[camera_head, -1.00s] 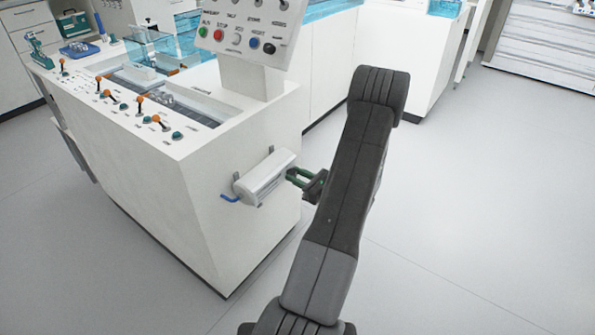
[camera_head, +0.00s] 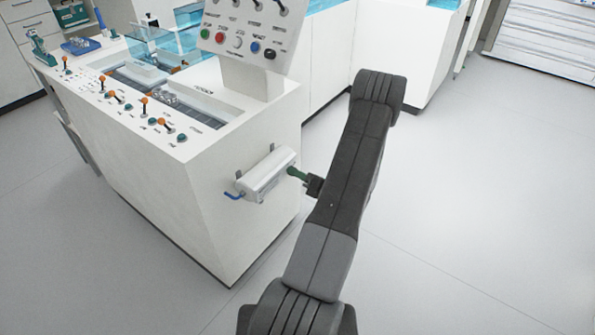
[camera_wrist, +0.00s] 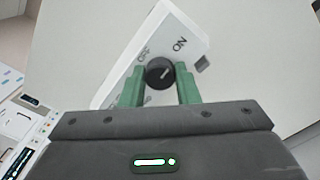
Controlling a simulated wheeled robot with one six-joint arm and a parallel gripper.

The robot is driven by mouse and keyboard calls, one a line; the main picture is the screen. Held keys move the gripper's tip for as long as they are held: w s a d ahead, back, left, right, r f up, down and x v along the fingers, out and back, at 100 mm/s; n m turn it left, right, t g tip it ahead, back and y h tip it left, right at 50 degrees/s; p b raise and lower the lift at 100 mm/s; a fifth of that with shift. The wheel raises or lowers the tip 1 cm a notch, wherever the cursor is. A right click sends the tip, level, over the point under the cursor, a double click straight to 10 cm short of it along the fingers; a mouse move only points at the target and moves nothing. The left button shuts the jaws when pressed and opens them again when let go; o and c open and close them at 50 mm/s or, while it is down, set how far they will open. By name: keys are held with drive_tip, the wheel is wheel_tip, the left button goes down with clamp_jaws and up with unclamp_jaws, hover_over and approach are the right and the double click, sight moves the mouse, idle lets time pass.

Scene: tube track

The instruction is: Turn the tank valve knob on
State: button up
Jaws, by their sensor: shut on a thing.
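The tank valve knob (camera_wrist: 160,73) is a round black dial with a pale line on the face of a white box (camera_wrist: 166,30), in the wrist view. The box is printed OFF at the upper left of the knob and ON at the upper right. The pale line slants toward the upper right, on the ON side. My gripper (camera_wrist: 160,76) has its two green fingers shut on the knob, one on each side. In the head view, the white box (camera_head: 266,174) is on the side of the white console, and my gripper (camera_head: 297,174) meets its right end. The knob is hidden there.
The white console (camera_head: 205,190) carries orange-tipped levers (camera_head: 145,100) and an upright button panel (camera_head: 245,30). A blue handle (camera_head: 233,195) sticks out at the box's left end. The floor right of my arm is clear.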

drive_tip(key=shift+m, duration=0.5)
drive_tip(key=o, duration=1)
drive_tip(key=shift+c, duration=0.2)
drive_tip(key=p+v, duration=0.1)
drive_tip(key=v, duration=1.2)
drive_tip(key=shift+s+d, duration=0.25)
drive_tip(key=shift+d, duration=0.1)
drive_tip(key=x, duration=1.4)
drive_tip(key=shift+b, duration=0.35)
